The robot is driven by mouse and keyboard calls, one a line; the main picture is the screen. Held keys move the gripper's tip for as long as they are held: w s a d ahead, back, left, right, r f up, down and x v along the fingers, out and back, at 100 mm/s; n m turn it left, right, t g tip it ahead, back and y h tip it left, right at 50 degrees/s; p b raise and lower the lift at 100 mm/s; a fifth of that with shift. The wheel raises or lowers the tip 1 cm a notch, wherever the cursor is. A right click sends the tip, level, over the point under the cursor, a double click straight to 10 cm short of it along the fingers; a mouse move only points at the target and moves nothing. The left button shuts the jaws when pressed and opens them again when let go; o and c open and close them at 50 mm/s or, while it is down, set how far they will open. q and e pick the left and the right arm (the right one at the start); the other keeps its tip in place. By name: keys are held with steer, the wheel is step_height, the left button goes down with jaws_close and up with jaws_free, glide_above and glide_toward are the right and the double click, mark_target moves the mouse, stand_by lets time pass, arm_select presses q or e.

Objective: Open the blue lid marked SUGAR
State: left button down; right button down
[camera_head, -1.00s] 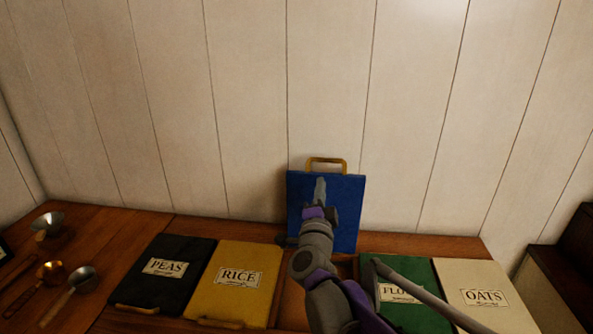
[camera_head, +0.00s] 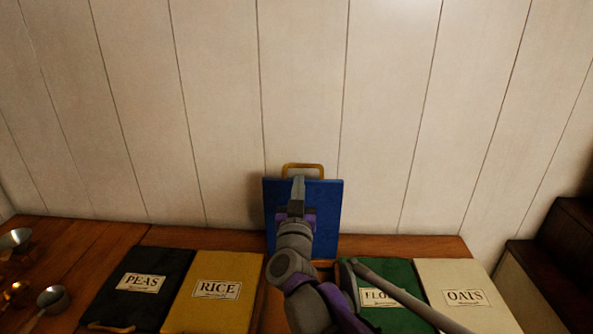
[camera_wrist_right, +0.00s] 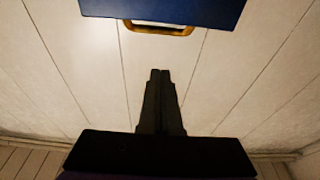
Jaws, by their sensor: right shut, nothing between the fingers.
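The blue lid (camera_head: 329,212) stands raised, nearly upright, against the plank wall at the back of the counter. Its brass handle (camera_head: 303,167) is at the top edge. In the right wrist view the blue lid (camera_wrist_right: 165,10) and its handle (camera_wrist_right: 158,29) show at the top. My right gripper (camera_head: 298,182) is shut and empty, in front of the lid in the head view; I cannot tell if it touches. In the wrist view its closed fingers (camera_wrist_right: 160,75) are apart from the handle. The SUGAR label is not visible. My left gripper is not in view.
Closed lids lie on either side: black PEAS (camera_head: 142,284), yellow RICE (camera_head: 217,291), green FLOUR (camera_head: 391,276) and cream OATS (camera_head: 466,298). Metal scoops (camera_head: 52,299) lie on the wooden counter (camera_head: 75,246) at left. Dark steps (camera_head: 560,265) stand at right.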

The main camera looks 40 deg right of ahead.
mark_target(301, 167)
steer(key=w+d+f, duration=0.1)
steer(key=w+d, duration=0.4)
steer(key=w, duration=0.1)
steer(key=shift+w+p, duration=0.15)
steer(key=shift+p, duration=0.3)
steer(key=shift+f, duration=0.1)
steer(key=w+d, duration=0.3)
steer(key=w, duration=0.1)
steer(key=shift+w+d+f+b, duration=0.1)
steer(key=shift+w+d+b, duration=0.05)
steer(key=shift+d+b, duration=0.2)
